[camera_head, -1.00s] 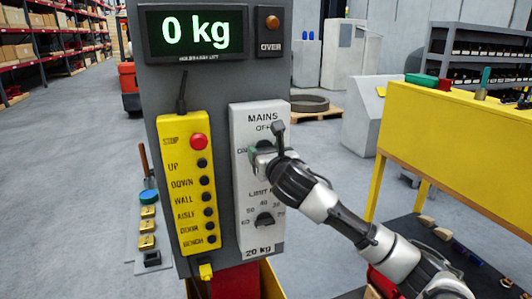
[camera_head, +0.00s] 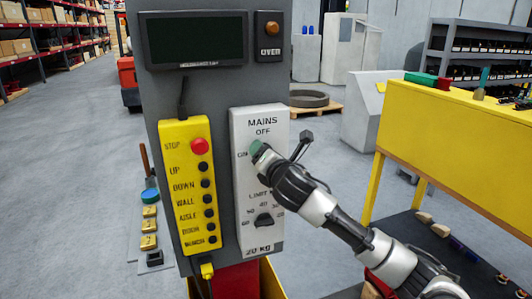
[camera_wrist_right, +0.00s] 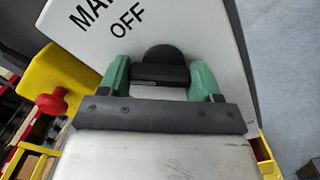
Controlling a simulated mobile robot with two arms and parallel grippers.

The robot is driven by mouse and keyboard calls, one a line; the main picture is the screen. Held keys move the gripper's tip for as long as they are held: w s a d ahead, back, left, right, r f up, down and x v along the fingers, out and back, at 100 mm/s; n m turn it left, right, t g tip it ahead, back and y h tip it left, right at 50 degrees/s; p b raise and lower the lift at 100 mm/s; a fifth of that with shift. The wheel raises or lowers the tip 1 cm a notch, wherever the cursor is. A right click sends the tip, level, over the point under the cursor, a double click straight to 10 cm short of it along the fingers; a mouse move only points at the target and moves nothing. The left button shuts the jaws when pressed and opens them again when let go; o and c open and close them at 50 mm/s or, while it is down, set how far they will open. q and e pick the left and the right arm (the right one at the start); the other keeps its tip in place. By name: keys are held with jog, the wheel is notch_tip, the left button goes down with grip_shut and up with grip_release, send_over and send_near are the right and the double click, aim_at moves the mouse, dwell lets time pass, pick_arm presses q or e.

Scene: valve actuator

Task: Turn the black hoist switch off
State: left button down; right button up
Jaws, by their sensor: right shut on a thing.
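The black mains switch (camera_wrist_right: 163,58) sits on the white panel (camera_head: 256,222) below the word OFF. In the right wrist view its knob is between the two green fingertips of my right gripper, which is shut on it. In the head view my right gripper (camera_head: 257,148) reaches in from the right and covers the switch. The ON mark shows just left of the fingertips. The display (camera_head: 195,40) above is dark and shows no number. My left gripper is not in view.
A lower limit knob (camera_head: 264,220) is on the same panel, under my wrist. A yellow pendant (camera_head: 188,195) with a red STOP button (camera_head: 200,146) hangs to the left. A yellow bench (camera_head: 450,135) stands to the right.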

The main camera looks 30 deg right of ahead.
jog(key=m, duration=0.4)
jog(key=shift+d+m+p, duration=0.1)
jog(key=shift+m+p, duration=0.2)
jog(key=shift+m, duration=1.9)
jog(key=o, duration=0.9)
jog(key=shift+d, duration=0.1)
jog(key=shift+s, duration=0.1)
